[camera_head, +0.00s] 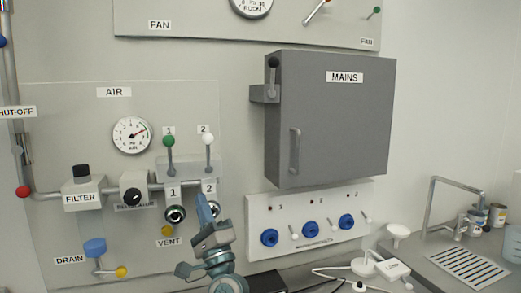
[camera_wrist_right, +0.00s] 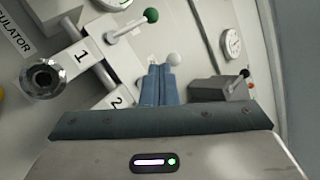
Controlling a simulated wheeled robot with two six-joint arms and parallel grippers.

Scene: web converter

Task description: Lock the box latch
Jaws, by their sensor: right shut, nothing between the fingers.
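The grey MAINS box (camera_head: 340,120) hangs on the wall with its door closed. Its latch (camera_head: 273,80) is a grey lever with a black knob, standing upright on a bracket at the box's upper left edge. In the right wrist view, a grey block with a black-knobbed lever (camera_wrist_right: 240,80) shows at the right. My right gripper (camera_head: 204,207) is below and left of the box, in front of the AIR panel, apart from the latch. In the wrist view, its blue fingers (camera_wrist_right: 158,84) are shut and empty. My left gripper is not in view.
The white-knobbed lever 2 (camera_head: 208,142) is just above my right gripper; its white knob (camera_wrist_right: 172,60) appears beside the fingertips. Green-knobbed lever 1 (camera_head: 169,146) is left of it. A white socket panel (camera_head: 290,222) sits under the box.

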